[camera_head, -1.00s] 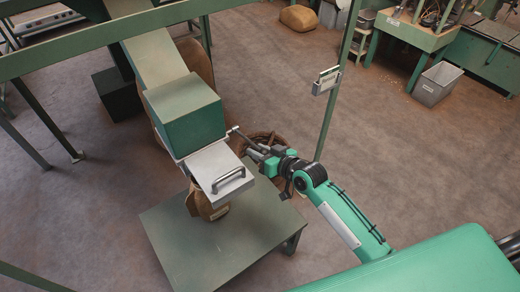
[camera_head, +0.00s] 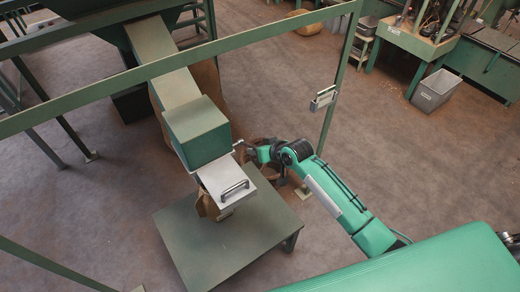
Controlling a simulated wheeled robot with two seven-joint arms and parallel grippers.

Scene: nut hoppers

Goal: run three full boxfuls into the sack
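A green box (camera_head: 196,133) sits at the lower end of a sloping chute (camera_head: 163,70). A pale metal slide plate (camera_head: 216,176) with a dark bar handle (camera_head: 233,187) juts from its front. A brown sack (camera_head: 206,206) hangs below the plate, over a low green table, and is mostly hidden. A thin lever (camera_head: 238,143) sticks out from the box's right side. My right gripper (camera_head: 248,149) is at the lever's outer end. Its fingers are too small and overlapped to show whether they are closed on it. My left gripper is not in view. The box's contents are hidden.
The low green table (camera_head: 235,245) stands under the sack. A green frame post (camera_head: 340,75) with a small holder (camera_head: 323,98) rises behind my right arm. A grey bin (camera_head: 436,90) stands far right. Open floor lies between.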

